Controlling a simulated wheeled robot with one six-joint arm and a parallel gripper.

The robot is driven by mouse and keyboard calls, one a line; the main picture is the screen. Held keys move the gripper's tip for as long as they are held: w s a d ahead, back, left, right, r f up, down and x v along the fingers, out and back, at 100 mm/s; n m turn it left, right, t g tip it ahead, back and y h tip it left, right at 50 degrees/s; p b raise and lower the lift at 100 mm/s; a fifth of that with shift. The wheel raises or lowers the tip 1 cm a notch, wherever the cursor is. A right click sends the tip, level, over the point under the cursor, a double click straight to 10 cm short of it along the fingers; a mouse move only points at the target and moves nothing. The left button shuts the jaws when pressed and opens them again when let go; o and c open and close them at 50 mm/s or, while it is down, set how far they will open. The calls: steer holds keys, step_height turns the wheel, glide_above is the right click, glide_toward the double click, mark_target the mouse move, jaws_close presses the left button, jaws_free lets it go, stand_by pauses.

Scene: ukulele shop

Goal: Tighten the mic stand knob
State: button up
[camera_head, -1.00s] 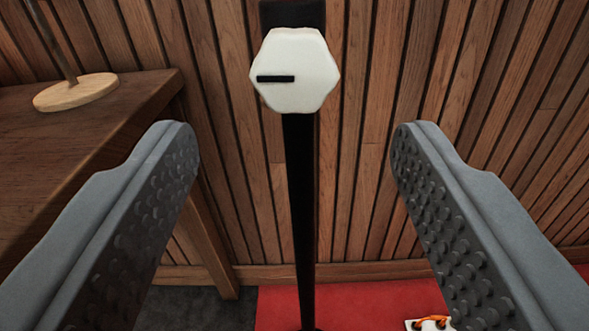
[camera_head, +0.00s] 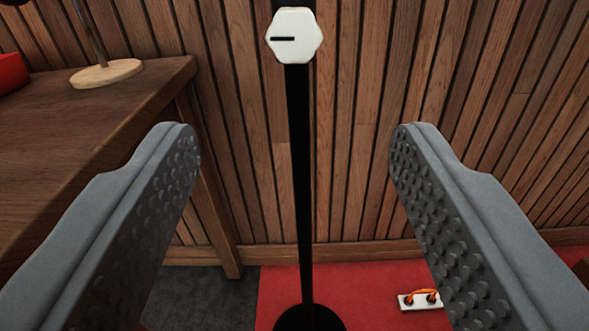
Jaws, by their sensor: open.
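The white hexagonal knob (camera_head: 293,35) is on the black mic stand (camera_head: 302,170), near the top of the view. A black line on its face lies level, running from the centre to the left. The stand is upright, and its round base (camera_head: 310,318) shows at the bottom edge. My gripper (camera_head: 296,140) is open and empty. Its two grey studded fingers stand wide apart, one on each side of the pole. The knob appears above and beyond the fingertips, apart from both of them.
A wooden table (camera_head: 60,130) stands at the left with a round wooden stand foot (camera_head: 106,74) and a red object (camera_head: 12,72) on it. A wood-slat wall (camera_head: 440,60) is behind. A white box with orange cable (camera_head: 420,300) lies on the red carpet (camera_head: 375,300) at lower right.

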mark_target(294, 40)
steer(key=w+n, duration=0.2)
steer(key=w, duration=0.3)
steer(key=w+n, duration=0.2)
steer(key=w, duration=0.4)
steer(key=w+n, duration=0.2)
steer(key=w, duration=0.3)
steer(key=shift+w+r+n, duration=0.1)
steer(key=shift+w+n, duration=0.15)
steer(key=shift+n, duration=0.15)
stand_by(0.4)
steer(key=c, duration=1)
